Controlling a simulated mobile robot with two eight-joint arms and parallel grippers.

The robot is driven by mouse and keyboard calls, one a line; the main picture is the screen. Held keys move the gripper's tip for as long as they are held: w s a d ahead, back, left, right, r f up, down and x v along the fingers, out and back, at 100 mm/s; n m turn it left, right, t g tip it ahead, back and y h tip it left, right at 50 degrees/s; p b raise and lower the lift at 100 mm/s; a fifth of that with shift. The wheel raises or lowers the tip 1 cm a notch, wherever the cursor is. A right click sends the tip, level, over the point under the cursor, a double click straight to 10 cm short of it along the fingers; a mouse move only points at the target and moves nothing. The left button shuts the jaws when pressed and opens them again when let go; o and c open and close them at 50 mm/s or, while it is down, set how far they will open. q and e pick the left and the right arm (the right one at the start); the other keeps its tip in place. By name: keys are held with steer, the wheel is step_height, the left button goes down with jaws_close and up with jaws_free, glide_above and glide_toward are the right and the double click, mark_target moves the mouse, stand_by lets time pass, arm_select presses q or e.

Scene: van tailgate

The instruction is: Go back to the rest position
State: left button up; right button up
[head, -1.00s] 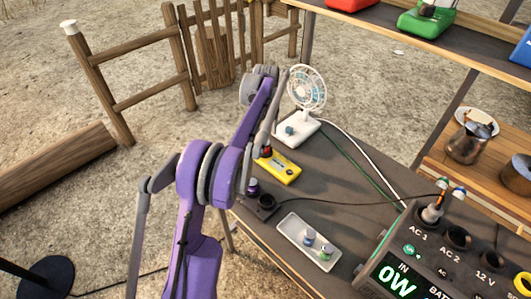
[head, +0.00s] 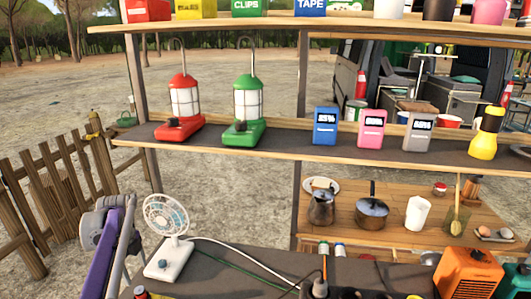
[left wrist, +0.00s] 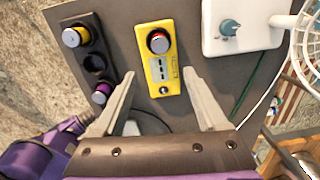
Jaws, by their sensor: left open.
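My left arm (head: 103,250), purple and grey, rises at the lower left of the head view, beside the white fan (head: 167,225). Its fingertips cannot be made out there. In the left wrist view my left gripper (left wrist: 159,76) is open, with its two pale fingers spread and nothing between them. My right gripper is in neither view now.
A black holder (left wrist: 92,62) with yellow and purple pieces lies left of the yellow box. Shelves stand over the dark table (head: 225,275); the middle one (head: 275,146) bears a red lantern (head: 182,104) and a green lantern (head: 247,108). A wooden fence (head: 45,192) is at left.

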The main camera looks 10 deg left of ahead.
arm_select(q)
steer(key=s+d+r+n+t+p, duration=0.1)
steer(key=s+d+r+n, duration=0.3)
steer(key=d, duration=0.4)
steer(key=s+d+r+n+t+p, duration=0.1)
steer(key=s+d+r+n, duration=0.1)
steer(key=s+d+n, duration=0.45)
steer(key=s+d+f+n+t+p, duration=0.1)
steer(key=s+d+f+n, duration=0.2)
steer(key=s+d, duration=0.3)
steer(key=s+d+f+n+t+p, duration=0.1)
steer(key=s+d+f+n+t, duration=0.1)
steer(key=s+d+n, duration=0.4)
steer(key=s+f, duration=0.1)
steer(key=s, duration=0.3)
steer(key=shift+d+f+p, duration=0.3)
jaws_close()
steer(key=shift+s, duration=0.1)
